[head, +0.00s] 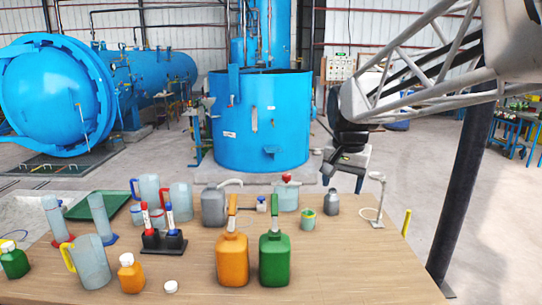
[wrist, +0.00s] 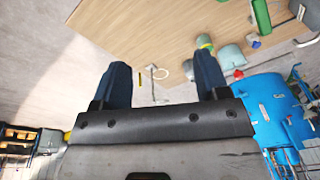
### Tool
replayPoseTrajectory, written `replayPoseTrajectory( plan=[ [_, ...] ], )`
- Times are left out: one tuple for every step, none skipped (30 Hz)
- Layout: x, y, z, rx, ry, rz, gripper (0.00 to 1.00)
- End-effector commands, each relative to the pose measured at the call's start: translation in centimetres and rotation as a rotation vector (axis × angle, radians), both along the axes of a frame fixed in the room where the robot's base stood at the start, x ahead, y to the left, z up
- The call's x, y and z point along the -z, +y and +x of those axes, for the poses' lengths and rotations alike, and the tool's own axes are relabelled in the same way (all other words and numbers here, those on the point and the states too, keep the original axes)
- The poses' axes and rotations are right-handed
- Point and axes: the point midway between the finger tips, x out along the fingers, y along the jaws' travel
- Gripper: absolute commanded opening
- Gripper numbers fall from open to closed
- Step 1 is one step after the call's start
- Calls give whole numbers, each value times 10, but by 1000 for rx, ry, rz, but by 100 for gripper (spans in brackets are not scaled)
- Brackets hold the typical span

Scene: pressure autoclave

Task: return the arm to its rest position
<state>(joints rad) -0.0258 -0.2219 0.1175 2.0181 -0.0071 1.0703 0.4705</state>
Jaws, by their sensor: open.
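My gripper (head: 343,180) hangs at the end of my arm above the back right edge of the wooden table (head: 350,270), fingers pointing down. In the wrist view my gripper (wrist: 163,75) shows two dark blue fingers spread wide apart with nothing between them. The table lies beyond the fingertips there, seen at a slant. In the head view the gripper is just behind a grey bottle (head: 331,202) and left of a white ring stand (head: 377,200); it appears clear of both, though the exact gap cannot be told.
An orange jug (head: 232,258), a green jug (head: 274,260), a grey can (head: 213,206) and clear pitchers (head: 90,262) crowd the left and middle. The table's front right is bare. A blue open tank (head: 260,125) stands behind, and a dark post (head: 463,190) stands right.

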Motion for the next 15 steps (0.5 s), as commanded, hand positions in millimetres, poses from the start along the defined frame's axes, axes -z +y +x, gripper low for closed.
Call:
replayPoseTrajectory(
  plan=[
    [2, -2, -16, -19, -5, -3, 68],
    [4, -2, -24, -30, -8, -5, 68],
    [6, -3, -35, -46, -11, -8, 68],
    [8, -4, -44, -58, -12, -11, 68],
    [11, -4, -52, -71, -13, -13, 68],
    [14, -5, -63, -86, -18, -15, 68],
    [16, -6, -71, -98, -19, -18, 68],
    [18, -7, -79, -110, -22, -20, 68],
    [22, -7, -90, -127, -24, -24, 68],
    [25, -8, -98, -138, -27, -26, 68],
    [28, -9, -107, -150, -28, -29, 68],
    [32, -9, -117, -166, -30, -32, 68],
    [35, -10, -126, -178, -33, -34, 68],
    [39, -10, -134, -191, -34, -37, 68],
    [43, -11, -144, -205, -38, -40, 68]
  ],
)
